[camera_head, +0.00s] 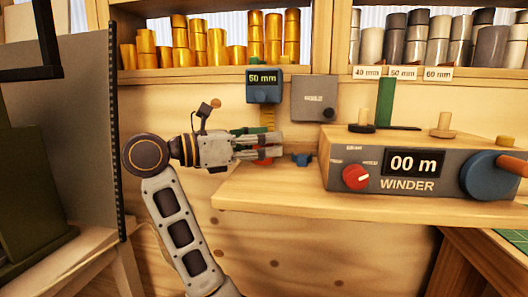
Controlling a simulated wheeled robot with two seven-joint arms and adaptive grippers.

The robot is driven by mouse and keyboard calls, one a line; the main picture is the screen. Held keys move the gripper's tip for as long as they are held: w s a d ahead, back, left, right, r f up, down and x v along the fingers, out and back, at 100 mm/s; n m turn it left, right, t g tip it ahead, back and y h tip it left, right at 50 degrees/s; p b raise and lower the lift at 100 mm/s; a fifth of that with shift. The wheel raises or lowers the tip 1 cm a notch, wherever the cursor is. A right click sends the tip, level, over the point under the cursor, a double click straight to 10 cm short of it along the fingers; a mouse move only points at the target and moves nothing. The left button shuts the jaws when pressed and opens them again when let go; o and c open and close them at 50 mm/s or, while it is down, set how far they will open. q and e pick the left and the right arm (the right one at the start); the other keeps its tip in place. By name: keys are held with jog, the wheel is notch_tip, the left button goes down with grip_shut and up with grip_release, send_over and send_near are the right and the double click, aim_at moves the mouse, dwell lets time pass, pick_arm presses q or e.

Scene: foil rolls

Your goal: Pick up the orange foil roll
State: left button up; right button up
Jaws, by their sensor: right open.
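Several shiny orange-gold foil rolls (217,47) stand on the left part of the upper shelf, some singly and some stacked. I cannot tell which one is the task's roll. My right gripper (280,146) is open, with its fingers pointing right. It is below the shelf, in front of the wooden back panel, and apart from these rolls. No roll shows between its fingers. My left gripper is not in view.
A small "50 mm" display (264,86) with a yellow strip hangs behind my right gripper. The winder (410,165) stands on the wooden worktop (300,197) at right. Grey rolls (416,38) fill the right shelf. A grey panel (65,120) stands at left.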

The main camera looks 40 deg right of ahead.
jog(key=c, duration=0.8)
jog(key=shift+r, duration=0.15)
